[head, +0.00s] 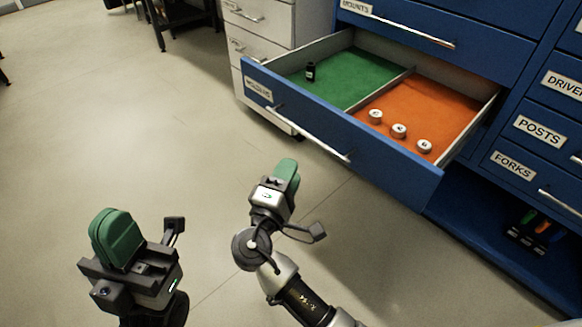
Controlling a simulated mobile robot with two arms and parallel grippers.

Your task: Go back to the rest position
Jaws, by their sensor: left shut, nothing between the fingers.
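My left gripper (117,238) is at the lower left of the head view, over the floor. Its green fingers are shut with nothing between them. My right gripper (286,177) is near the lower middle, also over bare floor and in front of the open drawer. Its green fingers overlap in this view, so I cannot tell whether they are open or shut. I see no object at its fingertips. Both grippers are apart from the drawer and its contents.
A blue drawer (318,130) stands pulled out. Its green section (352,82) holds a small black cylinder (310,72). Its orange section (425,105) holds three silver-white round parts (399,131). A blue cabinet (480,60) stands at right. Open floor (130,110) lies left.

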